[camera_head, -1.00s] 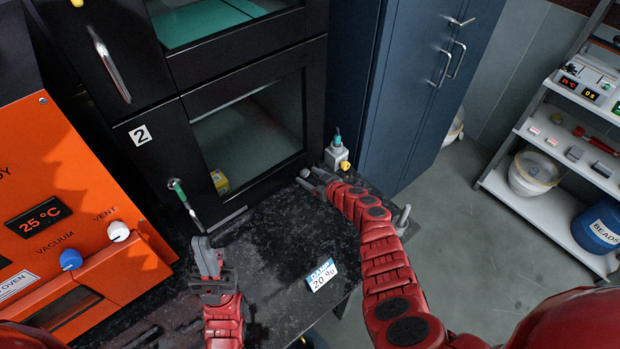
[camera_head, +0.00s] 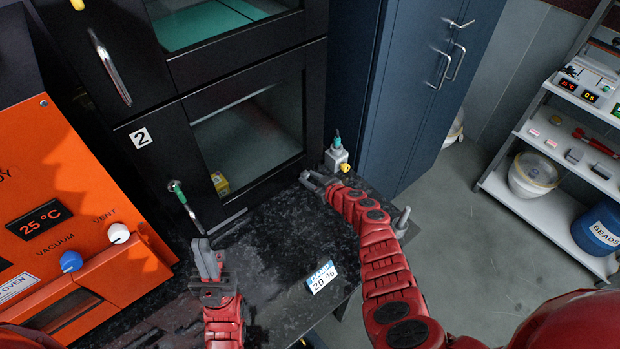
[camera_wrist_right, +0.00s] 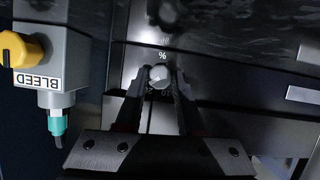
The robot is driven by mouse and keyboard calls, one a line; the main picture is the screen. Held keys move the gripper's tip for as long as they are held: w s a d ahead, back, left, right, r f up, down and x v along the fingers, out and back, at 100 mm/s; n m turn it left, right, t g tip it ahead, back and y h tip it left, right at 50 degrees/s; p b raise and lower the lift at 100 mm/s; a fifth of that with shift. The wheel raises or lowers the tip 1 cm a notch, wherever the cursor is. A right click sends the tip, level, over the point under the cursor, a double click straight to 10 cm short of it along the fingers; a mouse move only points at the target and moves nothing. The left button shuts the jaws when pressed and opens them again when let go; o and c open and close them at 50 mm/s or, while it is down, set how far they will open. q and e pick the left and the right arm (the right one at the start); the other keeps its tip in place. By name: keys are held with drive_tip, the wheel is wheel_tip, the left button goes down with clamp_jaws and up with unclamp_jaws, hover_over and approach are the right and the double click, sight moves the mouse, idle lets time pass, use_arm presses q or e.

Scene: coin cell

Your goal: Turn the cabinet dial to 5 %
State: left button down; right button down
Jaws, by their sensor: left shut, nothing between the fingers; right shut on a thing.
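The cabinet dial (camera_wrist_right: 158,77) is a small round pale knob below a "%" mark in the right wrist view. My right gripper (camera_wrist_right: 160,92) is shut on the dial, one finger on each side of it; the figures around the dial are mostly hidden. In the head view my right gripper (camera_head: 312,181) reaches the lower front edge of the black cabinet (camera_head: 160,165), and the dial itself is hidden there. My left gripper (camera_head: 206,258) is shut and empty above the dark bench top, left of the middle.
A grey bleed valve with a yellow knob (camera_wrist_right: 16,48) stands close beside my right gripper; it also shows in the head view (camera_head: 336,158). A "MAX 20 %" label (camera_head: 321,277) lies on the bench (camera_head: 270,255). An orange oven (camera_head: 75,200) stands at the left.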

drive_tip(key=shift+a+r+n, duration=0.1)
drive_tip(key=shift+n, duration=0.2)
drive_tip(key=shift+s+n+t+h, duration=0.1)
drive_tip(key=shift+n+t+h, duration=0.2)
drive_tip(key=shift+n+h, duration=0.15)
drive_tip(key=shift+a+n+t, duration=0.1)
drive_tip(key=shift+n+t, duration=0.2)
drive_tip(key=shift+n, duration=0.25)
drive_tip(key=shift+f+n+t+h+b, duration=0.2)
drive_tip(key=shift+n+t+h+b, duration=0.3)
drive_tip(key=shift+n+h+b, duration=0.25)
drive_tip(key=shift+n, duration=0.25)
drive_tip(key=c, duration=0.5)
unclamp_jaws()
drive_tip(key=shift+s+r, duration=0.1)
